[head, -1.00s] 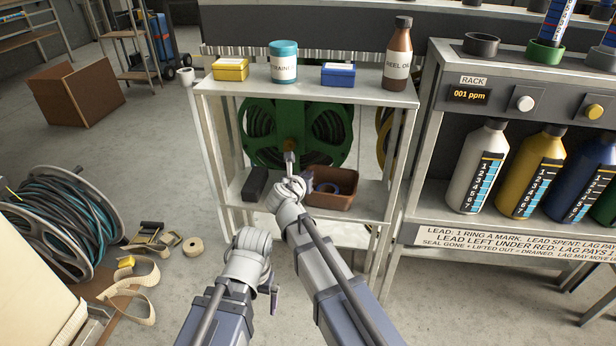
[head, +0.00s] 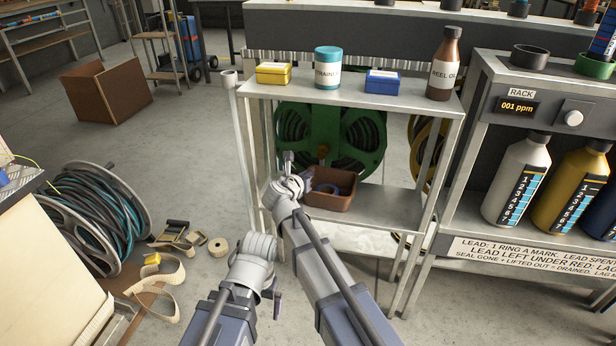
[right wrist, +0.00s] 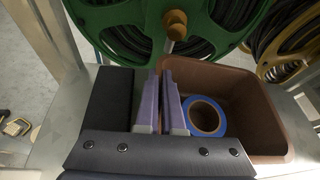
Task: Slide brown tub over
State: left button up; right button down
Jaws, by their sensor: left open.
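The brown tub (head: 333,203) sits on the lower shelf of the metal rack, left of its middle. It also shows in the right wrist view (right wrist: 255,112), with a blue tape ring (right wrist: 207,117) inside. My right gripper (head: 289,158) is at the tub's left side. In the right wrist view its fingers (right wrist: 167,98) are close together across the tub's left wall, one outside and one inside, with the wall mostly hidden. My left gripper (head: 277,292) is open and empty, low in front of the rack and apart from the tub.
A black box (right wrist: 108,98) stands close left of my right fingers. A green hose reel (head: 335,135) is behind the tub. The lower shelf (head: 390,205) is bare right of the tub. The upper shelf (head: 350,92) above holds boxes and bottles.

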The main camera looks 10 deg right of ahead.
jog(key=c, duration=1)
grip_release()
pick_arm(q)
jog(key=shift+r, duration=0.1)
